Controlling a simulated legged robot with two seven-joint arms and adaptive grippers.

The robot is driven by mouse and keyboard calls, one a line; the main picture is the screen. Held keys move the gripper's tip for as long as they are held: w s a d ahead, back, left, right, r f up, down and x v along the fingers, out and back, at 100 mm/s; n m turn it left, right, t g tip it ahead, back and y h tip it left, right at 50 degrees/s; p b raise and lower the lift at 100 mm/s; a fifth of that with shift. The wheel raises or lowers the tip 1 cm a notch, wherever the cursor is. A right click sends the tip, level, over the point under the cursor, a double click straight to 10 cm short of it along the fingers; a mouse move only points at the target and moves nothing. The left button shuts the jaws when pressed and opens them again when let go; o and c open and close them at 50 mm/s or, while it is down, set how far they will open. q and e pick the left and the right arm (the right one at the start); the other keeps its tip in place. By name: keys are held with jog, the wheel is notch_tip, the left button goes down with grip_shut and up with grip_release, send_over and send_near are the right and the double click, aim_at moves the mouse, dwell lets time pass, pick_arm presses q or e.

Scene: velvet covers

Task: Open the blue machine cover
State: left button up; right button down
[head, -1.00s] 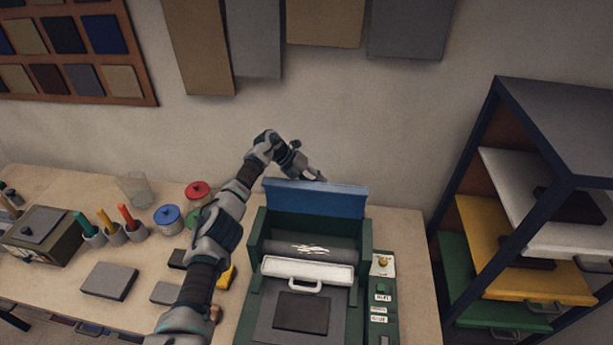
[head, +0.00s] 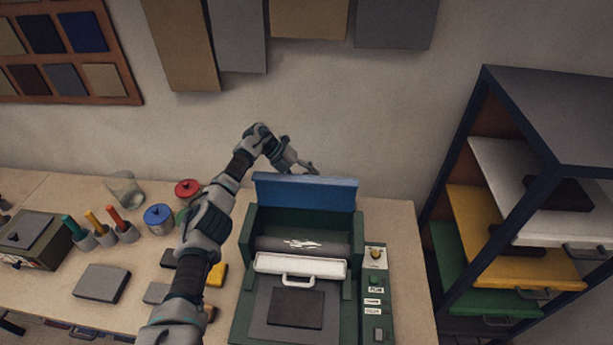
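The blue machine cover (head: 305,194) stands raised, close to upright, at the back of the green machine (head: 253,222). The machine's dark roller (head: 303,245) and a white bar with a handle (head: 299,266) show uncovered in front of it. My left arm reaches in from the bottom left, past the machine's left side. My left gripper (head: 309,169) is just above and behind the cover's top edge. Its fingers are small and partly hidden, so I cannot tell whether it is open or touching the cover. My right gripper is out of view.
A control panel (head: 376,290) runs along the machine's right side. Left of my arm are red (head: 187,189) and blue (head: 161,217) lidded jars, a glass (head: 124,189) and pen cups. A shelf rack (head: 520,190) with coloured trays stands at the right.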

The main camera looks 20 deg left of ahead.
pick_arm(q)
jog(key=shift+a+r, duration=0.25)
jog(key=v, duration=1.1)
jog(key=shift+a, duration=0.15)
jog(key=shift+w, duration=0.1)
